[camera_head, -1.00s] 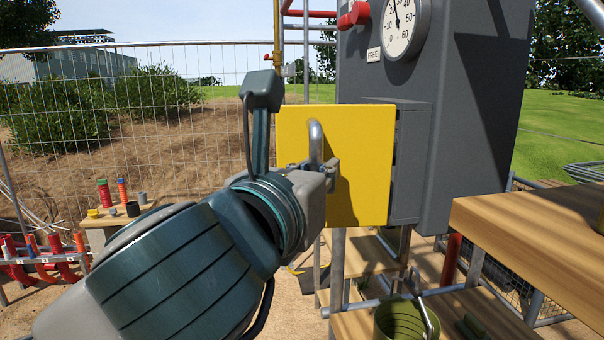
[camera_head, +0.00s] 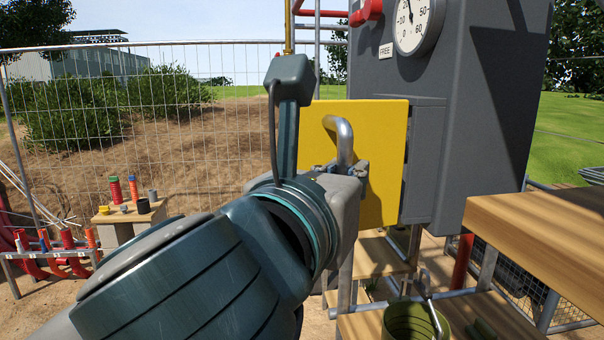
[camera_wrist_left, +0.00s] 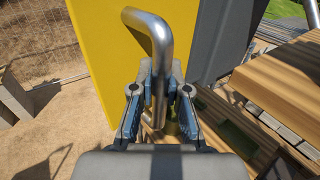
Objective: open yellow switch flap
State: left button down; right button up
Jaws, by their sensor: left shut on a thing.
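The yellow switch flap (camera_head: 384,140) is a flat square panel standing out from the left side of a grey cabinet (camera_head: 470,110). A bent metal bar handle (camera_head: 344,135) is on its face. My left gripper (camera_head: 347,172) is at the lower part of the handle and shut on it. In the left wrist view the yellow flap (camera_wrist_left: 105,50) fills the upper left. The handle (camera_wrist_left: 158,50) runs down between the two fingers of the left gripper (camera_wrist_left: 158,88). My right gripper is not in view.
A gauge (camera_head: 418,22) and a red knob (camera_head: 366,12) are on the cabinet. A wooden table (camera_head: 540,235) stands at right, with a green bucket (camera_head: 408,322) below. A small table (camera_head: 130,215) with coloured parts stands at left, before a wire fence (camera_head: 190,120).

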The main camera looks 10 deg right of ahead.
pick_arm(q)
jog(key=shift+f, duration=0.15)
jog(key=c, duration=1.3)
grip_release()
jog(key=shift+o, duration=0.8)
jog(key=shift+a, duration=0.15)
jog(key=v, duration=1.2)
jog(key=shift+a, duration=0.2)
jog(key=shift+d, duration=0.15)
